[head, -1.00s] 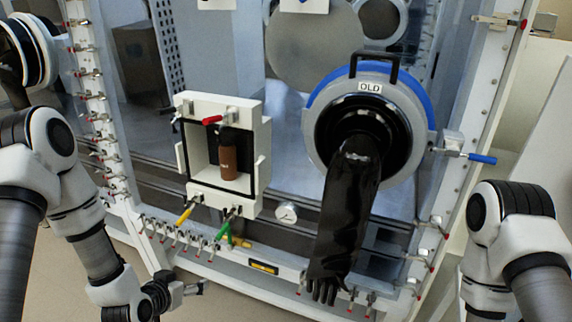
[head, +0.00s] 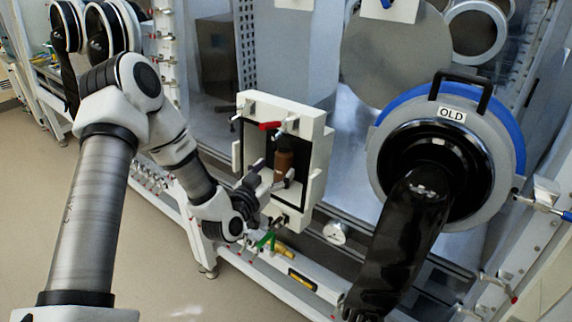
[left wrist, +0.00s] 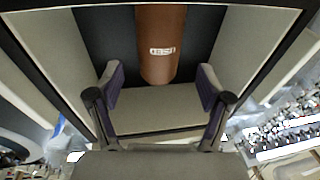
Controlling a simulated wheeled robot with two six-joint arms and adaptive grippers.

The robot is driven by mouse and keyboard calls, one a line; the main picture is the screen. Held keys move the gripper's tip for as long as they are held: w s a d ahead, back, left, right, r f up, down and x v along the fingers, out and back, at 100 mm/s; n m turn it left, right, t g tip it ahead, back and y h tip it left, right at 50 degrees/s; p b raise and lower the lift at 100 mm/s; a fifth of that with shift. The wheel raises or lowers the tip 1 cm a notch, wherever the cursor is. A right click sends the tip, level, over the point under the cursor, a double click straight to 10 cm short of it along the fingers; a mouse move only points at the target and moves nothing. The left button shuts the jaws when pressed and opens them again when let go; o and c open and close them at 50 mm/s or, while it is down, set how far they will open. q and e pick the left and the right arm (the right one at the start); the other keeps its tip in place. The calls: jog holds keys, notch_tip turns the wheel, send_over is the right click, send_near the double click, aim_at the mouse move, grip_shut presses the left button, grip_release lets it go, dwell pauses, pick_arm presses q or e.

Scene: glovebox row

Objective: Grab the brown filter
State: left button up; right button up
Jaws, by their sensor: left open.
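The brown filter (head: 284,162) stands upright inside the open white box on the glovebox front. In the left wrist view the filter (left wrist: 160,45) hangs into the top middle, with a small white label on it. My left gripper (head: 274,173) is open at the mouth of the box, in front of the filter. In the left wrist view its two fingers (left wrist: 160,82) are spread, one to each side of the filter's lower end, with gaps and nothing between them touching. My right gripper is out of view.

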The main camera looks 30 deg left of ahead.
aim_at(279, 166)
pick_arm(q)
jog(key=shift+w+d+r+p, duration=0.1)
jog(key=shift+w+r+p, duration=0.35)
jog(key=shift+w, duration=0.25)
jog(key=w, duration=0.1)
jog(key=w+f, duration=0.1)
jog(key=w, duration=0.1)
jog(key=shift+w, duration=0.1)
jog(key=shift+w+a+f, duration=0.2)
jog(key=shift+w+a, duration=0.05)
jog(key=shift+s+r, duration=0.15)
jog(key=shift+s, duration=0.05)
jog(key=c, duration=0.3)
jog(key=shift+s+r, duration=0.1)
jog(key=shift+s, duration=0.05)
jog(key=c, duration=1.1)
